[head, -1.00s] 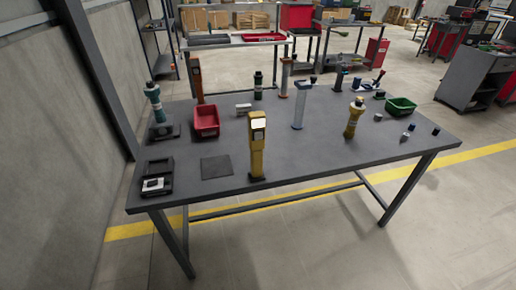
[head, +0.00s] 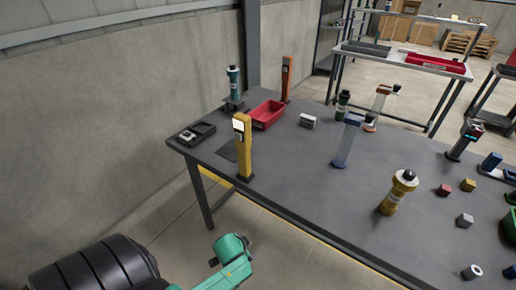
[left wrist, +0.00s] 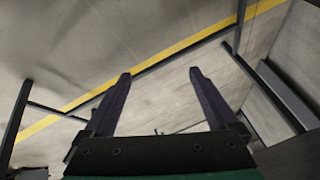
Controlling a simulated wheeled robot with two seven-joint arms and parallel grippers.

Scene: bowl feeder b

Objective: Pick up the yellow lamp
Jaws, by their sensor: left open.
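A yellow upright post-shaped lamp with a lit white panel (head: 242,150) stands near the table's front left edge in the head view. A second yellow thing, a round body with a flared head and black cap (head: 398,193), stands farther right. The frames do not settle which one the task names. My left arm shows teal at the bottom of the head view, in front of the table and apart from both. In the left wrist view my left gripper (left wrist: 160,76) has its two dark fingers apart, with nothing between them but floor. My right gripper is in neither view.
The grey table (head: 300,185) also holds a red bin (head: 266,115), a black tray (head: 195,134), a teal lamp-like thing (head: 233,84), an orange post (head: 287,78) and a blue-grey post (head: 347,142). Small blocks lie at right. Bare tabletop separates the two yellow things.

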